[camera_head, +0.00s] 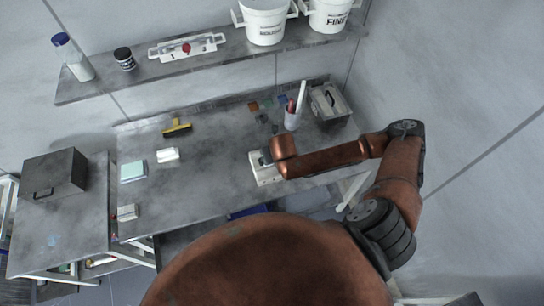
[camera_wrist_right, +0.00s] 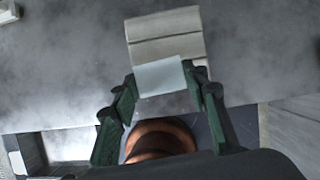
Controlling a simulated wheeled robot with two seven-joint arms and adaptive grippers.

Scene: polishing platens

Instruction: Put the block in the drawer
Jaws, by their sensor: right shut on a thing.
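My right gripper (camera_wrist_right: 160,88) has green fingers closed on the sides of a small pale block (camera_wrist_right: 161,76). Behind the block in the wrist view is a larger beige stepped piece (camera_wrist_right: 163,32) on the grey worktop. I cannot tell whether the block touches it. In the head view my right arm reaches in from the right, and its wrist hides most of the gripper above a whitish piece (camera_head: 267,175) near the worktop's front edge. A dark recess (camera_head: 185,240) shows below that edge; I cannot tell whether it is the drawer. My left gripper is not in view.
The worktop (camera_head: 215,165) holds a yellow-handled brush (camera_head: 177,127), a white block (camera_head: 167,154), a pale green box (camera_head: 132,171), a cup of pens (camera_head: 292,120) and a grey caddy (camera_head: 330,105). A dark box (camera_head: 55,174) stands left. The worktop's middle is clear.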

